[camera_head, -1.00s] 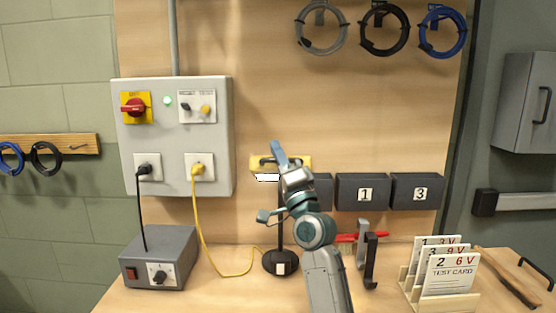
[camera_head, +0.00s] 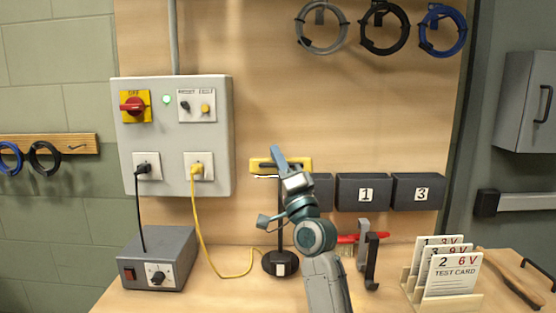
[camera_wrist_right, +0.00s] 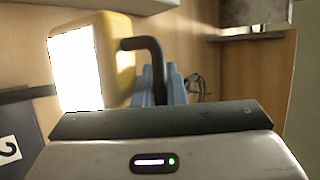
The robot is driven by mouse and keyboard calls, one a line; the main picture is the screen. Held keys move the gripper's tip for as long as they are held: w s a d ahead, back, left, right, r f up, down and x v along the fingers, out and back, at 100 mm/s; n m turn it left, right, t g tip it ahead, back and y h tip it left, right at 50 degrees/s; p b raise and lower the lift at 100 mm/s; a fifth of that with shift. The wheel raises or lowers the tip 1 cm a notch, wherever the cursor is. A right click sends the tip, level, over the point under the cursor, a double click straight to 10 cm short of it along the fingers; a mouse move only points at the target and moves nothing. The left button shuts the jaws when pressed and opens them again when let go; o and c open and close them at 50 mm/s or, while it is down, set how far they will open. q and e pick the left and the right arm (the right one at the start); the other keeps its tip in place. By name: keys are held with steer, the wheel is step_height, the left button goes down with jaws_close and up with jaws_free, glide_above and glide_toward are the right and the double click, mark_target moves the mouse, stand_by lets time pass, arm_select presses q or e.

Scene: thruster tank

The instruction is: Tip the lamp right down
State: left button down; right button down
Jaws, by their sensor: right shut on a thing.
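The lamp has a yellow head (camera_head: 303,164), a thin dark post and a round black base (camera_head: 280,264) on the bench. A thin strip of its white lit face shows below the head's left part. In the right wrist view the yellow head (camera_wrist_right: 122,62) shows its bright face at the left and a bent black handle (camera_wrist_right: 157,62) on its side. My right gripper (camera_head: 277,153) has blue fingers, which also show in the wrist view (camera_wrist_right: 160,85), shut around the handle. The arm hides part of the post. My left gripper is not in view.
Numbered dark bins (camera_head: 363,192) are on the wall right of the lamp. A red-handled tool on a holder (camera_head: 370,258) and a test card rack (camera_head: 450,303) stand to the right. A yellow cable (camera_head: 205,245) and a grey power box (camera_head: 158,262) are at the left.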

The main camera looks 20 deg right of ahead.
stand_by(0.3)
steer(key=c, duration=1.8)
jaws_free()
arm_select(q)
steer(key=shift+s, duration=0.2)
arm_select(e)
steer(key=shift+o, duration=0.2)
steer(key=shift+s+r, duration=0.1)
steer(key=shift+s, duration=0.1)
